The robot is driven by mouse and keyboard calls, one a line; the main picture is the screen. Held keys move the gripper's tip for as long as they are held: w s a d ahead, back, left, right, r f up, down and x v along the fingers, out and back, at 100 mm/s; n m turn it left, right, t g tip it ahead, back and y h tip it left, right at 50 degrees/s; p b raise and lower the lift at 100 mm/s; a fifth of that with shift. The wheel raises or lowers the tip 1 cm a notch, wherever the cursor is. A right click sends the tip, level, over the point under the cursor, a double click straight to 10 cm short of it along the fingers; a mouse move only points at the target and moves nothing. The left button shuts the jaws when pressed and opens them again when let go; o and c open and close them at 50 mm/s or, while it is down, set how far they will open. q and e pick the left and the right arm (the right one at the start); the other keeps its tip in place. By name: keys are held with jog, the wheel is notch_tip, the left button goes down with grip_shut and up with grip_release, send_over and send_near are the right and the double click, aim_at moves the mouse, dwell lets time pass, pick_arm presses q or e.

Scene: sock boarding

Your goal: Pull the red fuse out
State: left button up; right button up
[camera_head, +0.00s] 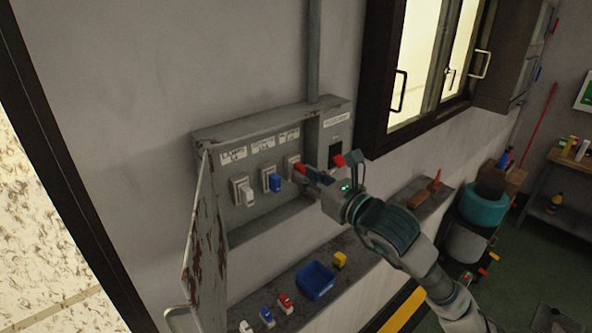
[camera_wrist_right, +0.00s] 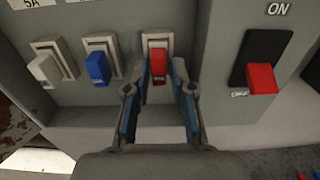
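The red fuse (camera_wrist_right: 159,80) sits in a white socket (camera_wrist_right: 157,43), the rightmost of three in the grey fuse box (camera_head: 225,133). It also shows in the head view (camera_head: 299,168), partly covered by my gripper. My right gripper (camera_wrist_right: 163,72) has its two fingers spread, one on each side of the red fuse. The fingertips are close to the fuse with a small gap visible; contact cannot be made out. In the head view my right gripper (camera_head: 308,174) reaches the box from the right. My left gripper is not in view.
A blue fuse (camera_wrist_right: 97,67) and a white fuse (camera_wrist_right: 46,70) sit left of it. A red switch (camera_wrist_right: 262,79) marked ON is on the right. The open box door (camera_head: 205,240) stands at left. A ledge below holds a blue bin (camera_head: 315,281) and loose fuses.

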jog(key=shift+w+a, duration=0.5)
jog(key=shift+a, duration=0.05)
jog(key=shift+s+d+b, duration=0.1)
jog(key=shift+d+b, duration=0.05)
jog(key=shift+b, duration=0.3)
dwell(0.4)
grip_shut()
